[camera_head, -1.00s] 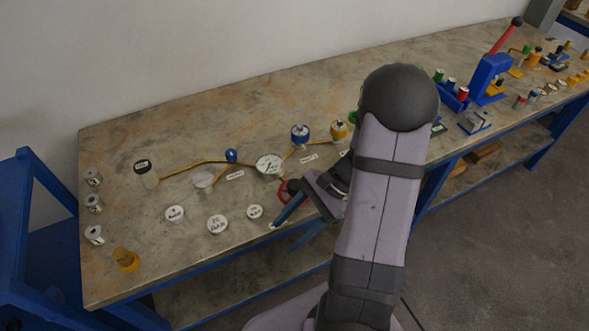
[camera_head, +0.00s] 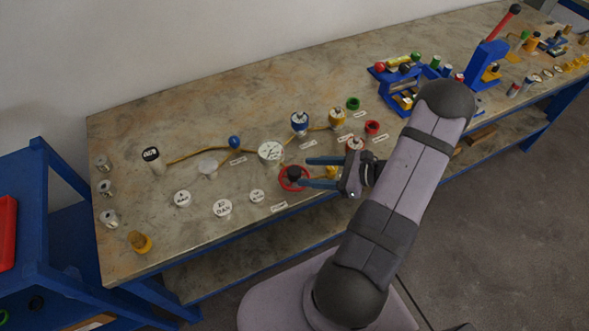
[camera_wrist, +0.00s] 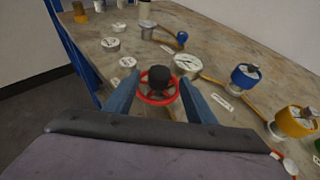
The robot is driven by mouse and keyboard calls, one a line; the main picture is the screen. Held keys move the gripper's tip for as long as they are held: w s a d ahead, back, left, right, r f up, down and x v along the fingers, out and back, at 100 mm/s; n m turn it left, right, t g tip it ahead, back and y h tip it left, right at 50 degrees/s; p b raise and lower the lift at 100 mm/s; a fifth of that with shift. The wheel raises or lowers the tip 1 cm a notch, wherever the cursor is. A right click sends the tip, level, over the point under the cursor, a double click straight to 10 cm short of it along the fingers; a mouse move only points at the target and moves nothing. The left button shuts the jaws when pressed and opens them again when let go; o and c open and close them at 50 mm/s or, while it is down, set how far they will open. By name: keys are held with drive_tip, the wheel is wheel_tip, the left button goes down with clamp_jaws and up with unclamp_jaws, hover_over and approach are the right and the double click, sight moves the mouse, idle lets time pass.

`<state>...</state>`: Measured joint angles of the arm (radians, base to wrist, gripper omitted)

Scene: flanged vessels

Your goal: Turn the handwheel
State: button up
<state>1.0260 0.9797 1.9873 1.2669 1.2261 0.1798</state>
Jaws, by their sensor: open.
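The red handwheel (camera_head: 293,179) with a dark hub stands near the front edge of the bench, in front of the pressure gauge. It also shows in the wrist view, where the wheel (camera_wrist: 158,86) lies between and ahead of my fingers. My gripper (camera_head: 316,172) is open, with its two blue fingers pointing left, the lower one close to the wheel's rim. In the wrist view my gripper (camera_wrist: 162,98) has a finger on each side of the wheel. I cannot tell whether either finger touches the rim.
The white gauge (camera_head: 270,152) stands just behind the wheel. Blue (camera_head: 300,122) and yellow (camera_head: 337,117) flanged vessels stand behind to the right. White round lids (camera_head: 222,208) lie to the left. A blue press (camera_head: 487,62) with a red lever stands far right.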

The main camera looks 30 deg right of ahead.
sight(298, 172)
drive_tip(key=shift+p+x, duration=0.9)
drive_tip(key=shift+x, duration=2)
drive_tip(key=c, duration=1)
